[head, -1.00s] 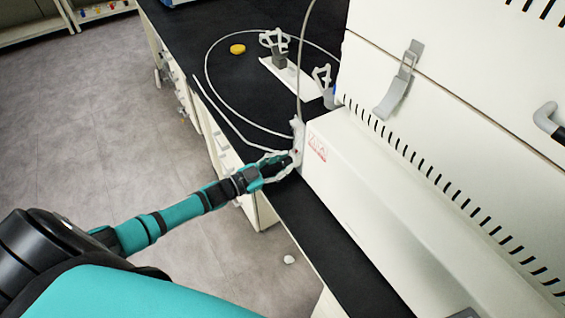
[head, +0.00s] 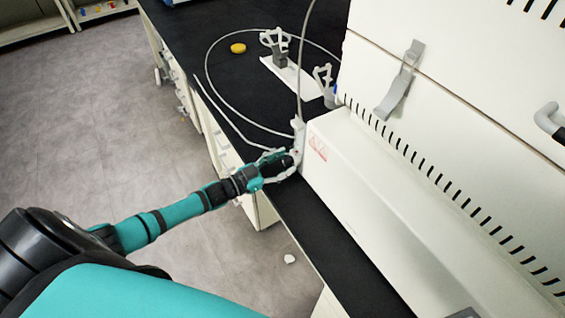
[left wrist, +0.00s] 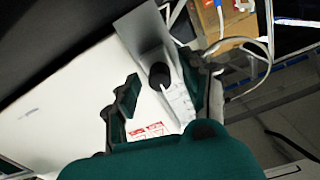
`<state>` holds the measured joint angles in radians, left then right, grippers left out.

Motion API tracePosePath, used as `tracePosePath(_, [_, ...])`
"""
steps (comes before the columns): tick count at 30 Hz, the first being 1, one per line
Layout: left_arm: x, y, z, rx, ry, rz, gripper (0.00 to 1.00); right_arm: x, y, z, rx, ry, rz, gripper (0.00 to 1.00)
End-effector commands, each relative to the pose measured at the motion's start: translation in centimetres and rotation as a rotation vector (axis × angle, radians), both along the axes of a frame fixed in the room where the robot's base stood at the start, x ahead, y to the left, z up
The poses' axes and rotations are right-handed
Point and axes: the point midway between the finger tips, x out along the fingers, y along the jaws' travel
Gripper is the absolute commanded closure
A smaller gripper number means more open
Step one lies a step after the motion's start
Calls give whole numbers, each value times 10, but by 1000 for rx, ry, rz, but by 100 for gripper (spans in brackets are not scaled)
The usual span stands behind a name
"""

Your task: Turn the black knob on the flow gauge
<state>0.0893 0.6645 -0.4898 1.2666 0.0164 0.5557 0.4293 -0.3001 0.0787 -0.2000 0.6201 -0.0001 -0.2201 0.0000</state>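In the head view my left gripper (head: 287,166) is right at the gauge and hides the knob. My right gripper is not in view.
The white freeze dryer (head: 400,190) fills the right side, with a grey latch (head: 402,80). The black bench (head: 200,40) holds a looped tube, a yellow disc (head: 238,48) and a white stand (head: 292,78). A small white item (head: 290,259) lies on the floor.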

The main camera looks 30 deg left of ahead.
Motion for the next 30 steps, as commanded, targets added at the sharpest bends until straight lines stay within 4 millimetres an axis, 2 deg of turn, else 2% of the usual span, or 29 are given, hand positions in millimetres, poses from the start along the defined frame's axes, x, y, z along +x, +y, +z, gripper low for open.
tracePosePath(7, [0,0,1,0,-2,0,53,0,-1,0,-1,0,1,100])
tracePosePath(11, [-9,5,1,0,-1,0,53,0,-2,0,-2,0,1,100])
tracePosePath(24, [-84,49,0,1,2,-1,53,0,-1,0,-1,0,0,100])
tracePosePath(30, [-101,60,0,0,0,0,53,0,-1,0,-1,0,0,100])
